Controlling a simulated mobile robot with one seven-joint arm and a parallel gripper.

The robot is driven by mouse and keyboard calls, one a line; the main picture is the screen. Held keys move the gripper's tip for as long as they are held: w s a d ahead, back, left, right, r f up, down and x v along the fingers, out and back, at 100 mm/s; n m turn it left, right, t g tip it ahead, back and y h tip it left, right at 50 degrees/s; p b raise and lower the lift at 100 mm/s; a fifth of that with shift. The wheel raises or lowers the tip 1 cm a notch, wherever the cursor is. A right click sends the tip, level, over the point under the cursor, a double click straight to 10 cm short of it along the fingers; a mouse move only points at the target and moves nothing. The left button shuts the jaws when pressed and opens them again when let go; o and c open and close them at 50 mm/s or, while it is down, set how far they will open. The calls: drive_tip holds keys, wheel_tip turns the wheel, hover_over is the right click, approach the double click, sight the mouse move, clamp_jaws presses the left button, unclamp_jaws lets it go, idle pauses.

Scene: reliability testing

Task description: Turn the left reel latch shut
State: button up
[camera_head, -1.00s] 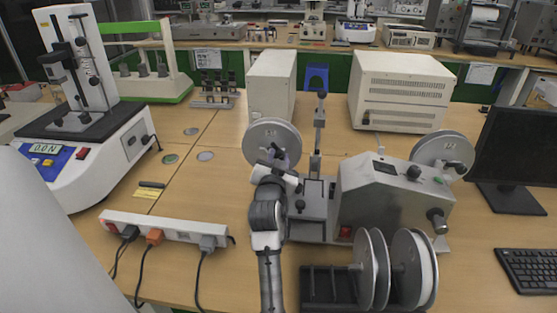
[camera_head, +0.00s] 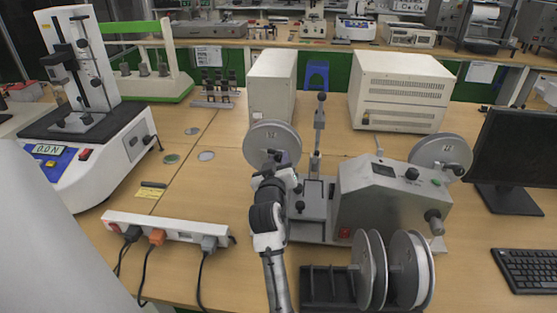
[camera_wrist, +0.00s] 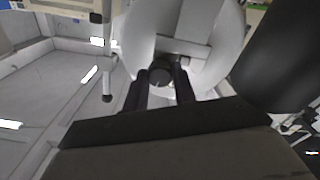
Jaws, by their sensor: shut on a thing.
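The left reel (camera_head: 272,136) is a grey disc on the left side of the metal testing machine (camera_head: 385,200). My gripper (camera_head: 276,166) is at the lower front of this reel and hides its hub in the head view. In the wrist view the reel (camera_wrist: 225,50) fills the upper middle. The left reel latch (camera_wrist: 160,72) shows there as a dark round knob, beside a grey bar (camera_wrist: 183,48) across the hub. My gripper's two dark fingers (camera_wrist: 160,88) are on either side of the knob, shut on it. The latch's exact angle is hard to tell.
An upright post (camera_head: 319,130) stands just right of the left reel. The right reel (camera_head: 440,152) is on the machine's far side. A rack with spare reels (camera_head: 372,268) is in front. A power strip (camera_head: 165,228) lies left of my arm.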

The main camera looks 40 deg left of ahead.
drive_tip(key=shift+n, duration=0.3)
drive_tip(key=o, duration=1)
drive_tip(key=b+v, duration=0.3)
drive_tip(key=v, duration=1.1)
drive_tip(key=shift+b, duration=0.35)
drive_tip(key=shift+w, duration=0.1)
